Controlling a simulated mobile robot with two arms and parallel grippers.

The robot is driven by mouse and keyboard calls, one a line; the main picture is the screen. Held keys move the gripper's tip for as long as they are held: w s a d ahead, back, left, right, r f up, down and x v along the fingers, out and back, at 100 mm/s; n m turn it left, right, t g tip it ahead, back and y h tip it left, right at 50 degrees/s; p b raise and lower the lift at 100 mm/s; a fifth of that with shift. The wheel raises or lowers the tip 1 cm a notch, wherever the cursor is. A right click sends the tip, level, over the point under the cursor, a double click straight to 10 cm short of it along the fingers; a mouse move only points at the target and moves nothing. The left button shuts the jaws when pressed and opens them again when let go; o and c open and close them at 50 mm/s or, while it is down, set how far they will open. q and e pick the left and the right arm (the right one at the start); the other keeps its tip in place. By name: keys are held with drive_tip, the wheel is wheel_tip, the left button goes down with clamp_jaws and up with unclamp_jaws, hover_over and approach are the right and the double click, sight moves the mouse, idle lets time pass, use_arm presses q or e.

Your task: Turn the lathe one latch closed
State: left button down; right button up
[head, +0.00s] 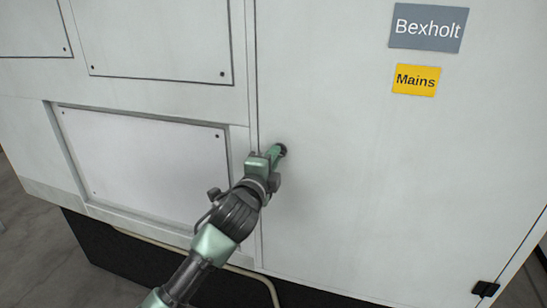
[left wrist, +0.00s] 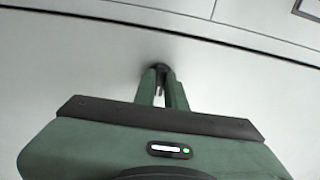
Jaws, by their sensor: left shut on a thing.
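The latch (left wrist: 162,67) is a small dark round fitting on the pale cabinet door (head: 390,180), close to the door's left seam. My left gripper (head: 279,150) reaches up to it from below in the head view. In the left wrist view its two green fingers (left wrist: 163,84) are shut on the latch, with a thin light part showing between them. The fingers and wrist hide most of the latch, so its turn angle cannot be told. My right gripper is in neither view.
The door carries a grey "Bexholt" sign (head: 428,27) and a yellow "Mains" label (head: 416,80). A recessed panel (head: 150,165) lies left of the seam. A black fitting (head: 485,289) sits at the door's lower right. A pale cable (head: 160,243) runs under the cabinet.

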use_arm(q)
drive_tip(key=c, duration=1.5)
unclamp_jaws()
drive_tip(key=shift+o, duration=0.2)
drive_tip(key=b+v, duration=0.2)
drive_tip(key=v, duration=0.5)
drive_tip(key=shift+s, duration=0.35)
drive_tip(key=shift+a, duration=0.1)
